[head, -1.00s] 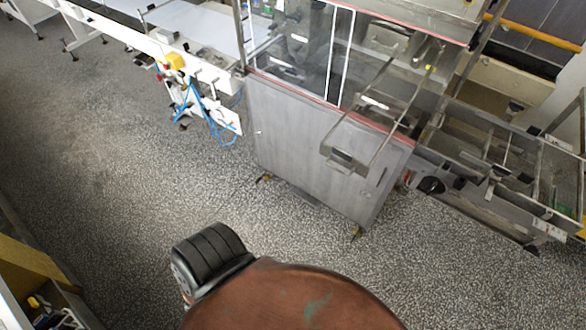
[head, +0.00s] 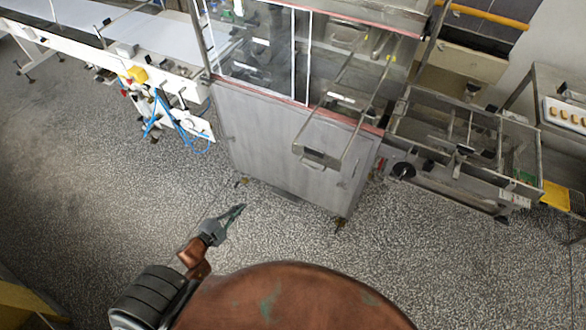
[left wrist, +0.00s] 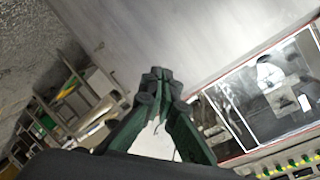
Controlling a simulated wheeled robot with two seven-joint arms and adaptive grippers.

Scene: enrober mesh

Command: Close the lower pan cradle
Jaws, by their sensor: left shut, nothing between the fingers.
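The pan cradle (head: 318,155) is a metal frame of two long rails with a plate at its near end. It sticks out from the front of the grey machine (head: 262,135), in front of the cabinet door. My left gripper (head: 236,212) is shut and empty over the floor, left of the cradle and apart from it. Its green and dark fingers (left wrist: 157,76) meet in the left wrist view, with the grey cabinet panel (left wrist: 215,35) behind them. I cannot make out the cradle there. My right gripper is not in view.
A white conveyor (head: 110,50) runs off to the upper left, with blue hoses (head: 175,120) hanging below it. A metal-framed conveyor section (head: 465,140) juts out to the right of the machine. The speckled floor (head: 110,190) before the machine is clear.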

